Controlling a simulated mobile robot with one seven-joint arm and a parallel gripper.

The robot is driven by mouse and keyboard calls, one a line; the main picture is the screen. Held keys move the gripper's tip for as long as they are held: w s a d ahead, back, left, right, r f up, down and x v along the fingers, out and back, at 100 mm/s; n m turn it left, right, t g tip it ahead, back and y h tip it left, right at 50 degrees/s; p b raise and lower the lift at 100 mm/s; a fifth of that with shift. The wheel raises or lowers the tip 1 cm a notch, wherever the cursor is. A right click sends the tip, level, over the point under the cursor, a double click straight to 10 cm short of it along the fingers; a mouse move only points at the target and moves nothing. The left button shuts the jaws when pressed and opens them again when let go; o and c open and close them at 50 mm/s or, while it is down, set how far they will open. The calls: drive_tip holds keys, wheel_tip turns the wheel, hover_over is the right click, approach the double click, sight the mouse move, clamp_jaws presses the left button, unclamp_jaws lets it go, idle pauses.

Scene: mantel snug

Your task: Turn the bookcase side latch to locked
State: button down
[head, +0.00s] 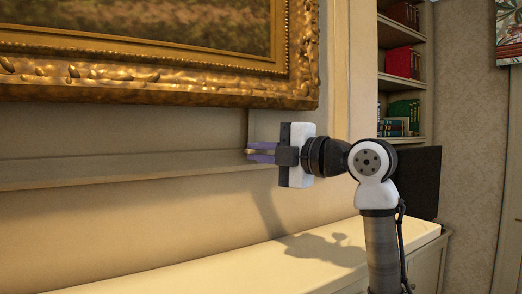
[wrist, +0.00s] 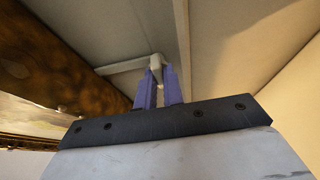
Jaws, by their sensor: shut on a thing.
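My gripper (head: 251,152) reaches left beside the wall panel, under the right end of the gilt frame. In the wrist view its two purple fingers (wrist: 160,75) are close together. They are shut on a small pale grey piece, which I take to be the latch (wrist: 157,61). It sits where a pale strip from the left meets an upright one. In the head view the fingers and panel edge largely hide the latch. I cannot tell its turned position.
A gilt picture frame (head: 160,86) hangs above and left of the gripper. A long pale ledge (head: 110,168) runs along the wall. A cream cabinet top (head: 300,262) lies below, clear of objects. Shelves with red books (head: 401,62) and green books stand behind my arm.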

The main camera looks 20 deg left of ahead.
idle(0.4)
drive_tip(key=c, duration=1.5)
unclamp_jaws()
drive_tip(key=b+v, duration=0.4)
drive_tip(key=v, duration=0.9)
drive_tip(key=shift+s+d+r+b, duration=0.15)
drive_tip(key=shift+d+r+b, duration=0.05)
drive_tip(key=shift+d+b, duration=0.2)
